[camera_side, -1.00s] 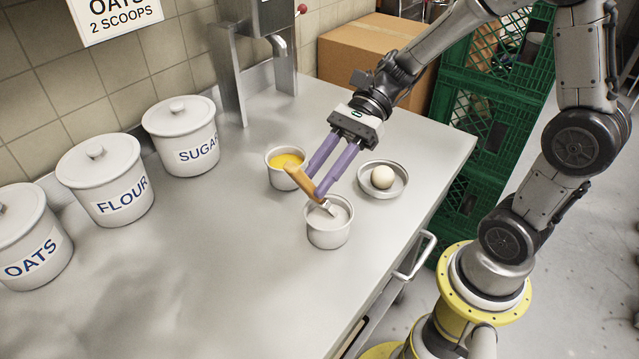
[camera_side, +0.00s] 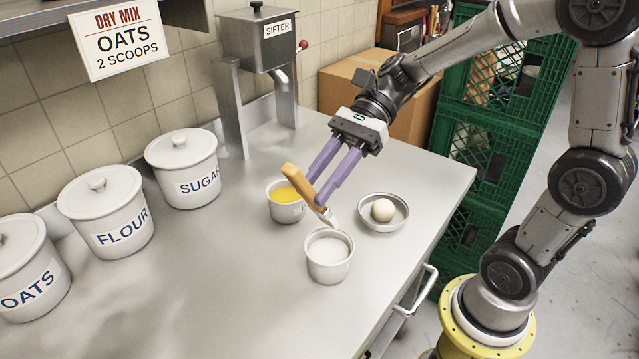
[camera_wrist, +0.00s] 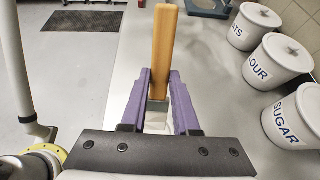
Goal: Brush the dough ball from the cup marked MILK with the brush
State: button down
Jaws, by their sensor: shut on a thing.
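My gripper (camera_side: 336,190) has its purple fingers closed on the brush (camera_side: 297,181), which has a wooden handle and a pale head. The brush is tilted, its head low and right, just above the far rim of a metal cup of white liquid (camera_side: 330,270). The dough ball (camera_side: 383,209) sits in a shallow metal dish (camera_side: 397,226), right of the brush head and apart from it. No MILK marking is readable on either cup. In the wrist view the handle (camera_wrist: 164,45) stands between the fingers.
White canisters marked OATS (camera_side: 30,280), FLOUR (camera_side: 105,215) and SUGAR (camera_side: 183,170) line the left. A sifter (camera_side: 262,45) stands at the back. A cardboard box (camera_side: 365,85) and green crates (camera_side: 490,140) are behind and right. The counter's front middle is clear.

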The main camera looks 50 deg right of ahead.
dwell(0.4)
jog(key=w+d+f+m+t+h, duration=0.1)
jog(key=d+m+t+h, duration=0.15)
jog(key=d, duration=0.55)
jog(key=d+f+m+t+h, duration=0.2)
jog(key=d+m, duration=0.2)
jog(key=d, duration=0.5)
jog(key=shift+n, duration=0.25)
jog(key=shift+w+a+f, duration=0.1)
jog(key=shift+f, duration=2)
jog(key=shift+f, duration=0.55)
jog(key=shift+w, duration=0.15)
jog(key=shift+w+d, duration=0.2)
jog(key=shift+d, duration=0.05)
jog(key=shift+s, duration=0.1)
